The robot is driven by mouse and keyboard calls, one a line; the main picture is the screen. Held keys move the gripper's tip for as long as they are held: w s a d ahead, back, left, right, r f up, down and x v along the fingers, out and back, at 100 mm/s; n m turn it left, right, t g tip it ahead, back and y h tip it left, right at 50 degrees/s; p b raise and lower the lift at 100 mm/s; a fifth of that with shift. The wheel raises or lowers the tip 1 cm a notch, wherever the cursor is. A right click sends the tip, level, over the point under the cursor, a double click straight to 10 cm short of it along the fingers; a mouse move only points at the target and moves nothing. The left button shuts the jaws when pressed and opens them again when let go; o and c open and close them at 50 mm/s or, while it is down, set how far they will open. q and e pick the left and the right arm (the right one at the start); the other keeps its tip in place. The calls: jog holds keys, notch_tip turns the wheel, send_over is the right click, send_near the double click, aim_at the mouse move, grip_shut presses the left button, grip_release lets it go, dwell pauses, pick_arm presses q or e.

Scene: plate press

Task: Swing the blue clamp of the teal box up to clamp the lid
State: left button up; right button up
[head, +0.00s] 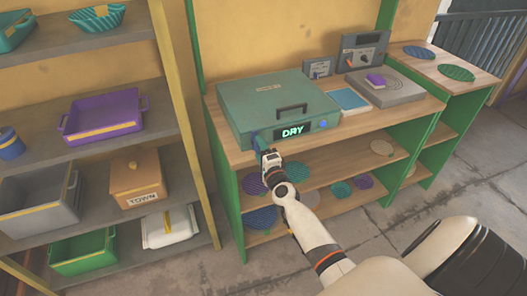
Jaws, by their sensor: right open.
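The teal box (270,97) stands on the wooden counter with its lid down flat and a dark handle on top. Its front shows a lit "DRY" display and a round blue button. The blue clamp (258,142) is at the left of the box's front, beside the display, and is partly hidden by my right gripper. My right gripper (264,150) is open at the clamp, close in front of the box. I cannot tell whether its fingers touch the clamp. My left gripper is not in view.
To the right on the counter are a blue-white pad (349,101), a grey plate device (385,90) with a purple block (375,81), and a dial unit (362,53). A grey shelf rack (95,145) with bins stands close on the left.

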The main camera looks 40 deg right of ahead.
jog(key=n+p, duration=0.1)
jog(key=n, duration=0.3)
jog(key=n+p, duration=0.1)
jog(key=n, duration=0.8)
jog(key=shift+r+n+p, duration=0.1)
jog(key=shift+n+p, duration=0.2)
jog(key=shift+n, duration=0.1)
jog(key=n, duration=0.3)
jog(key=shift+a+n, duration=0.1)
jog(key=shift+n, duration=0.3)
jog(key=v, duration=1.2)
jog(key=s+a+f+n+g+y+b, duration=0.1)
jog(key=s+a+f+g, duration=0.1)
jog(key=f, duration=0.6)
jog(key=s+a+f+n+g+y, duration=0.1)
jog(key=s+f, duration=0.2)
jog(key=f, duration=0.6)
jog(key=s+a+f+n+g+y+b, duration=0.1)
jog(key=s+a+f+g, duration=0.1)
jog(key=f, duration=0.6)
jog(key=shift+s+a+f+n+g+y+b, duration=0.3)
jog(key=shift+s+a+f+b, duration=0.1)
jog(key=shift+s, duration=0.35)
